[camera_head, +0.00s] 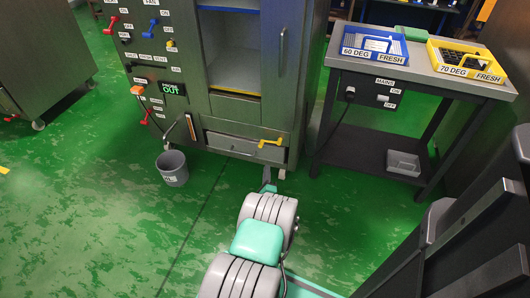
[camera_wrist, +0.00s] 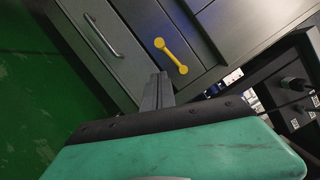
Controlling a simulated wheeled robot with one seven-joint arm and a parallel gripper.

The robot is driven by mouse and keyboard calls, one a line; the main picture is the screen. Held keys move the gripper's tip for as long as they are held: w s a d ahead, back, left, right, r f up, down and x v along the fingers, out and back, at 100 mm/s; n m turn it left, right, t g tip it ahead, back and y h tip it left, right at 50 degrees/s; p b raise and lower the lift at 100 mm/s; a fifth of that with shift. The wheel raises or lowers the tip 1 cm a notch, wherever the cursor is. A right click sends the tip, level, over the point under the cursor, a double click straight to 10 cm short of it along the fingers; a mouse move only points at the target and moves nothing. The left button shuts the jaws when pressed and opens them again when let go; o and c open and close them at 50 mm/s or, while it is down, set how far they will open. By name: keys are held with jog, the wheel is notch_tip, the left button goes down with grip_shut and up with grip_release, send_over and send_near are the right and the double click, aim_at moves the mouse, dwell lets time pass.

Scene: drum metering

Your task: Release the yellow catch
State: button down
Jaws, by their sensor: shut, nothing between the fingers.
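The yellow catch (camera_head: 271,143) is a short bar with a knob at each end, at the right end of the low drawer on the grey cabinet. In the wrist view the catch (camera_wrist: 171,56) lies at a slant on the cabinet front, just beyond my fingertips. My gripper (camera_wrist: 158,80) is shut and empty, pointing at the cabinet a little short of the catch. In the head view my gripper (camera_head: 267,180) is low in front of the cabinet, below the catch, and looks apart from it. My arm hides part of the floor there.
A grey bucket (camera_head: 172,168) stands on the floor left of the drawer (camera_head: 232,143). A side table (camera_head: 425,75) at right holds a blue tray (camera_head: 375,53) and a yellow tray (camera_head: 466,71).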

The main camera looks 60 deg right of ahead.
jog(key=w+d+r+m+g+b, duration=0.1)
jog(key=w+d+r+b, duration=0.1)
jog(key=w+d+b, duration=0.3)
jog(key=shift+d, duration=1.7)
jog(key=shift+r, duration=0.1)
